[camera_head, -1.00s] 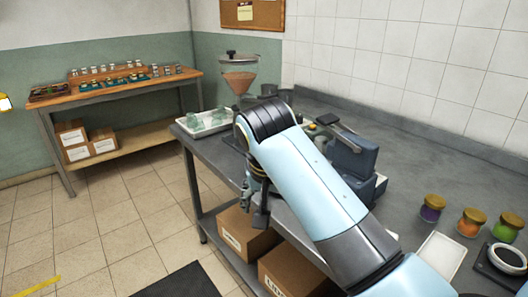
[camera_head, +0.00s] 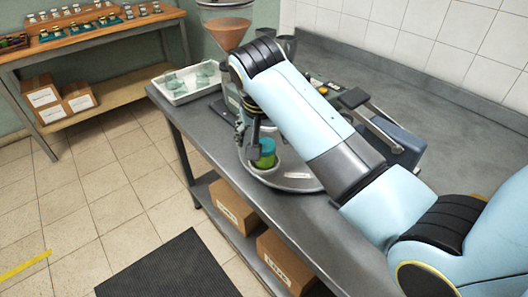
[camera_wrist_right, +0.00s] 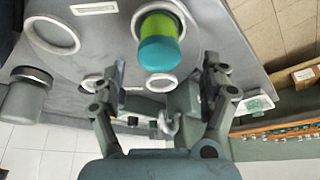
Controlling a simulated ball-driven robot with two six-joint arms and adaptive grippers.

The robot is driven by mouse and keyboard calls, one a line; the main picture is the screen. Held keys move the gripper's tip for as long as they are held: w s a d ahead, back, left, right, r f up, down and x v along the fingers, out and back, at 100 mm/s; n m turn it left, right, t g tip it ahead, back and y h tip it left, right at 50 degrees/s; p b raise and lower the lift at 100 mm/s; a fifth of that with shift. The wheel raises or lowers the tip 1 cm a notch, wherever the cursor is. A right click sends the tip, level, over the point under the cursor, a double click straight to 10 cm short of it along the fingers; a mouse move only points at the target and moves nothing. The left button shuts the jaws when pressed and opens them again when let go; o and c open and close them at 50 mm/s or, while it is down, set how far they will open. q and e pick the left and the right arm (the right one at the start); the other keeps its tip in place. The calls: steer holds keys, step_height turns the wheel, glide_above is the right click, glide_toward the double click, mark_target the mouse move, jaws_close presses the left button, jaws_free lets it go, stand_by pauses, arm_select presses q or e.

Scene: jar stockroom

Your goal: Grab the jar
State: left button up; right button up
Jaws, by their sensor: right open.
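The jar (camera_head: 264,153) is green with a teal lid. It stands in a white ring on a round grey plate on the bench, partly hidden by my gripper in the head view. In the right wrist view the jar (camera_wrist_right: 160,42) shows in its ring just beyond the fingertips. My right gripper (camera_wrist_right: 163,76) is open and empty, its fingers spread to either side of the jar's line. In the head view the right gripper (camera_head: 249,138) hangs close beside the jar. My left gripper is in neither view.
The round plate (camera_head: 290,183) has other ring seats. A funnel hopper (camera_head: 225,30) stands behind my arm. A white tray of glass jars (camera_head: 187,82) sits at the bench's far left. A dark blue device (camera_head: 400,145) stands right of my arm.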

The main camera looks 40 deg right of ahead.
mark_target(264, 146)
steer(key=shift+w+d+f, duration=0.2)
steer(key=shift+f, duration=0.25)
steer(key=shift+w+d+f, duration=0.1)
steer(key=shift+f, duration=0.25)
steer(key=x, duration=0.4)
steer(key=shift+f+p, duration=0.3)
steer(key=shift+f, duration=0.15)
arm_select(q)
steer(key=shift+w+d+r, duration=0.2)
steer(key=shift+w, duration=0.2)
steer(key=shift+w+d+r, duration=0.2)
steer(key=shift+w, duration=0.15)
arm_select(e)
steer(key=c, duration=0.4)
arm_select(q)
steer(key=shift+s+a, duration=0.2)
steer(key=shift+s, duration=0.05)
arm_select(e)
steer(key=c, duration=1)
steer(key=shift+r, duration=0.1)
